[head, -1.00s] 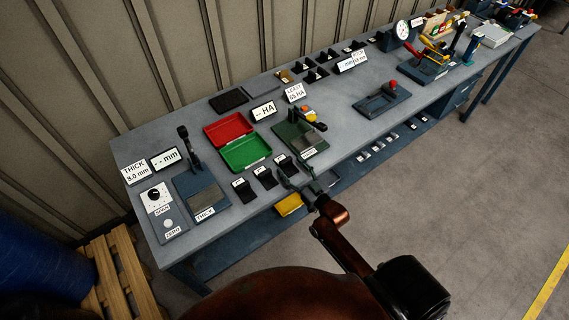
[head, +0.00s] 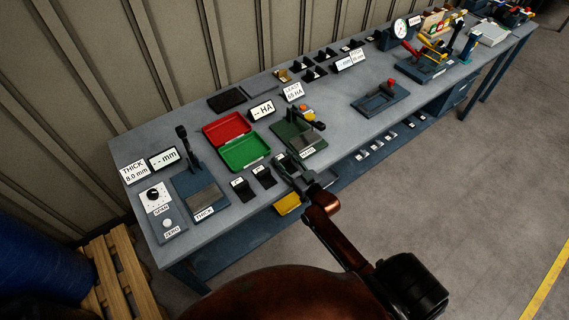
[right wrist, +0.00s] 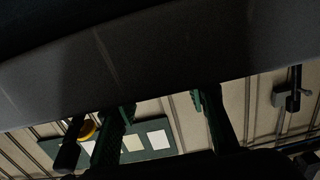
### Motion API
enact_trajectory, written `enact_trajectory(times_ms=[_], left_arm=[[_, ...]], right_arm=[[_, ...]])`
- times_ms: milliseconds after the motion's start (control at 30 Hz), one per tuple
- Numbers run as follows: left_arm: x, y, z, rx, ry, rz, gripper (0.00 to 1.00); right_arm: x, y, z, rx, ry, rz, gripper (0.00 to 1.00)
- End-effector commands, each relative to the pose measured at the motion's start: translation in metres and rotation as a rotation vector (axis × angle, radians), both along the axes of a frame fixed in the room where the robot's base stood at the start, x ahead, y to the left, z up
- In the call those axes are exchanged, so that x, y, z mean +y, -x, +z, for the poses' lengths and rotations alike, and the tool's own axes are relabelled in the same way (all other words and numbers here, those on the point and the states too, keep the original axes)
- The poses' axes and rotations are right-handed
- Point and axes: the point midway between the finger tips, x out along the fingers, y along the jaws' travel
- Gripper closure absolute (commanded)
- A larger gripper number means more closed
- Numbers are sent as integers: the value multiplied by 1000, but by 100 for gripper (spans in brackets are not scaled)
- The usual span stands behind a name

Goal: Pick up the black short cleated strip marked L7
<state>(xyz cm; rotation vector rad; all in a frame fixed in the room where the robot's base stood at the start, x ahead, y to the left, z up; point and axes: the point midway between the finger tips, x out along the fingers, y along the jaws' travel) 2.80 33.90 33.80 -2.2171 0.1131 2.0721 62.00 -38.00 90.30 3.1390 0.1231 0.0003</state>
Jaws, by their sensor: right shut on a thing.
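My right gripper (head: 291,167) is at the bench's front edge, low over the spot beside two black strips, and is shut on a dark strip there. The gripper mostly hides this strip, and no mark on it can be read. Two other black strips, a left one (head: 242,190) and a middle one (head: 264,177), lie on the bench just left of the gripper, with small white labels too small to read. In the right wrist view my gripper's green fingers (right wrist: 165,115) stand apart below a large dark surface that I cannot identify. My left gripper is not in view.
An open red and green case (head: 245,152) lies behind the strips. A green press-like device (head: 303,137) stands close behind the gripper. A thickness gauge (head: 205,192) is at the left. A yellow bin (head: 287,204) sits below the bench edge.

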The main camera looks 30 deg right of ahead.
Motion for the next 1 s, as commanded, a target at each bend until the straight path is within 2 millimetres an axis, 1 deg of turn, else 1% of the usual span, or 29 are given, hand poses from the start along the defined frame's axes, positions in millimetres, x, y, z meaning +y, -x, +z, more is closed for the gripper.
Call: enact_trajectory(times_ms=[33,267,500,633,767,867,967,1000], left_arm=[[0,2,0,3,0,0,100],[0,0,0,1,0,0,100],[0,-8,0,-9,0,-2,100],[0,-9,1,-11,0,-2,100],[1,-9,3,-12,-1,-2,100],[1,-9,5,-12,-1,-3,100],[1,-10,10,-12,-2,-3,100],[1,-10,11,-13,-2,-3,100]], right_arm=[[0,0,0,0,0,0,70],[0,0,0,0,0,0,86],[0,0,1,-1,0,0,87],[0,0,6,-2,1,0,87],[0,0,19,-3,-1,0,87],[0,1,36,-4,1,0,87],[8,18,56,-3,-2,-1,87],[12,26,66,-5,-2,0,87]])
